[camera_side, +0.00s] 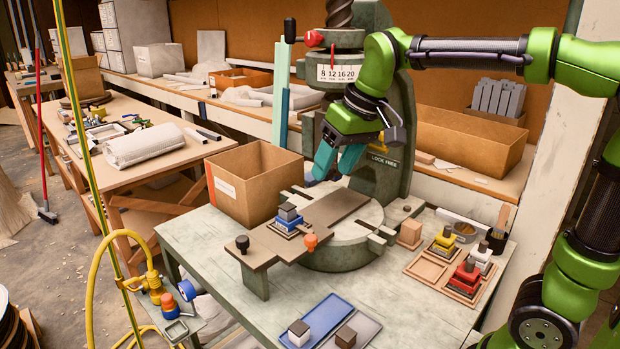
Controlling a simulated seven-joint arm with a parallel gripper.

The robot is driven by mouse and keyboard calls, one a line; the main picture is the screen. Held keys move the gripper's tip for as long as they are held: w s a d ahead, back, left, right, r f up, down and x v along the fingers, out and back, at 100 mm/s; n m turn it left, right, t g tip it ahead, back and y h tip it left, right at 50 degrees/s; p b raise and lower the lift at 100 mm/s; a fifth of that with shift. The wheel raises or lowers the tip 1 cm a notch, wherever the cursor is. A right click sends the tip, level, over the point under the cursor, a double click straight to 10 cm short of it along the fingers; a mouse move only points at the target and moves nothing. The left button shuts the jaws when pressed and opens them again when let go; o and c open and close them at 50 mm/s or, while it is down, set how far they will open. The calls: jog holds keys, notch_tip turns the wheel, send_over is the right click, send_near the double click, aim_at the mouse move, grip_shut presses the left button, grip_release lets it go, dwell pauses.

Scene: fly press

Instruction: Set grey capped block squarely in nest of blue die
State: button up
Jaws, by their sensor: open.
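The blue die (286,226) lies on the press's brown slide plate. A grey block with a dark cap (289,212) stands on the blue die; it looks slightly turned, and I cannot tell whether it sits flat in the nest. My gripper (337,164) is open and empty, with teal fingers pointing down. It is above and to the right of the block, close to the press column and clear of the block.
The press (372,115) rises behind my gripper. A cardboard box (262,190) stands left of the plate, with an orange knob (310,241) to the right of the die. A blue tray (328,312) holds a pale, dark-capped block (299,333). Yellow (442,245) and red (464,281) dies lie at right.

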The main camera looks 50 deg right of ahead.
jog(key=s+f+m+t, duration=0.1)
jog(key=s+f, duration=0.2)
jog(key=s, duration=0.3)
jog(key=s+f+m+t, duration=0.1)
jog(key=s+f+t, duration=0.1)
jog(key=s, duration=0.5)
jog(key=shift+a+f+y, duration=0.4)
jog(key=shift+f, duration=0.4)
jog(key=shift+s, duration=0.1)
